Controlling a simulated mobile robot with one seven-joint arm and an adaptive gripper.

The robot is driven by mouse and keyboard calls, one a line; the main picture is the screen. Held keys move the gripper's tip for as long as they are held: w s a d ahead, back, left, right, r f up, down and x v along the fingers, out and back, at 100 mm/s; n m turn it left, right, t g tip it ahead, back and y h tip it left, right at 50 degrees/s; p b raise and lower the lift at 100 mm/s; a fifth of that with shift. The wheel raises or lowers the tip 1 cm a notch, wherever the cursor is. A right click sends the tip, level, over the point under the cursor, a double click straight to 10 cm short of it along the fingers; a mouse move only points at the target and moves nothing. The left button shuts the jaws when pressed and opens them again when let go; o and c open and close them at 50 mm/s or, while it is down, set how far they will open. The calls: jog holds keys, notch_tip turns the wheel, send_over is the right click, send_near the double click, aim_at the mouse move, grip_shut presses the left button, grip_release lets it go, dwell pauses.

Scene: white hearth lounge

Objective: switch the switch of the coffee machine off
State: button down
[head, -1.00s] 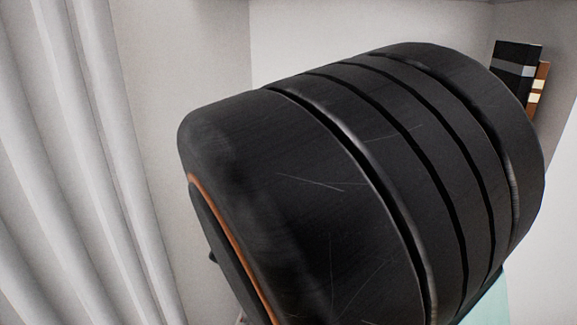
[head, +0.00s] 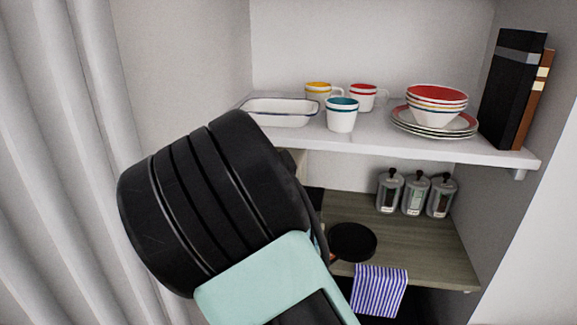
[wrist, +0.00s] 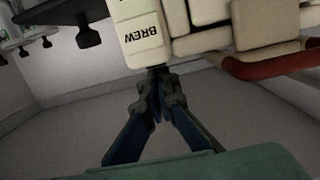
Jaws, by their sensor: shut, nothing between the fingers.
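In the wrist view, a white coffee machine (wrist: 205,40) fills the top, with blocky cream-white parts. A white piece with the word BREW (wrist: 146,36), upside down, juts down at its left; I cannot tell whether it is the switch or which way a switch is set. My gripper (wrist: 158,72) is shut and empty, its blue fingers meeting right at the lower edge of the BREW piece. I cannot tell whether the tips touch it. In the head view my arm hides the gripper, and I do not see the machine there.
In the head view, an upper shelf (head: 385,148) holds cups, bowls and dark books (head: 512,90). Below, grey canisters (head: 415,193), a black round pan (head: 352,242) and a striped towel (head: 380,290) are on a wooden counter (head: 420,245). A red tube (wrist: 265,68) runs beside the machine.

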jog(key=shift+r+p, duration=0.15)
jog(key=shift+p, duration=0.7)
jog(key=shift+f, duration=0.35)
jog(key=shift+w+r, duration=0.1)
